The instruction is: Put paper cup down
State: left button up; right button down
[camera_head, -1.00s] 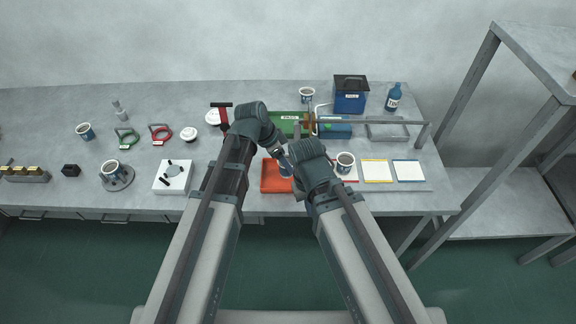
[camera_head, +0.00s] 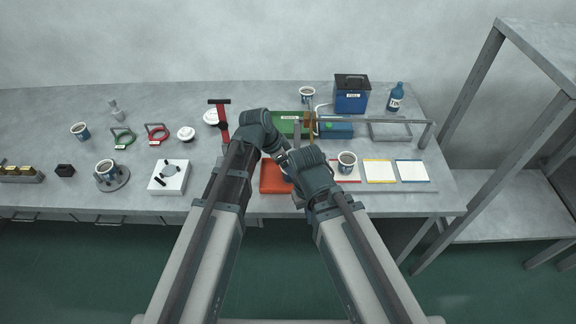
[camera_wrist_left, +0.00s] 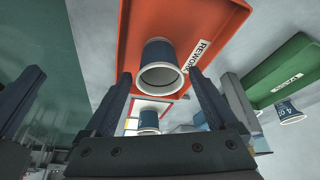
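A blue paper cup with a white rim (camera_wrist_left: 158,53) is at the orange tray labelled REWORK (camera_wrist_left: 222,18) in the left wrist view, its open mouth towards the camera. My left gripper (camera_wrist_left: 160,75) has its fingers apart, one on each side of the cup, with visible gaps. Whether the cup's base touches the tray cannot be told. In the head view the orange tray (camera_head: 271,179) is partly covered by my arms, which hide most of the cup. My right gripper (camera_head: 291,165) is beside the left one; its fingers are hidden by the wrist.
A dark-filled cup (camera_head: 347,161) stands right of my right wrist, near yellow (camera_head: 378,171) and blue-edged (camera_head: 411,171) panels. A green tray (camera_head: 287,119), a blue box (camera_head: 351,97) and a bottle (camera_head: 395,97) stand behind. A white fixture (camera_head: 169,178) is at left.

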pick_arm(q)
jog(key=shift+r, duration=0.1)
jog(key=shift+a+r+p, duration=0.15)
jog(key=shift+r+p, duration=0.55)
jog(key=shift+p, duration=0.1)
jog(key=p+v, duration=1)
jog(key=v, duration=0.1)
jog(key=s+a+f+n+g+y, duration=0.1)
jog(key=s+n+g+y, duration=0.1)
jog(key=s+n+y, duration=0.3)
jog(key=s+n, duration=0.4)
jog(key=s, duration=0.5)
jog(key=shift+s+a+f+n+y, duration=0.25)
jog(key=shift+s+f+n+y, duration=0.05)
jog(key=shift+s+f+n, duration=0.1)
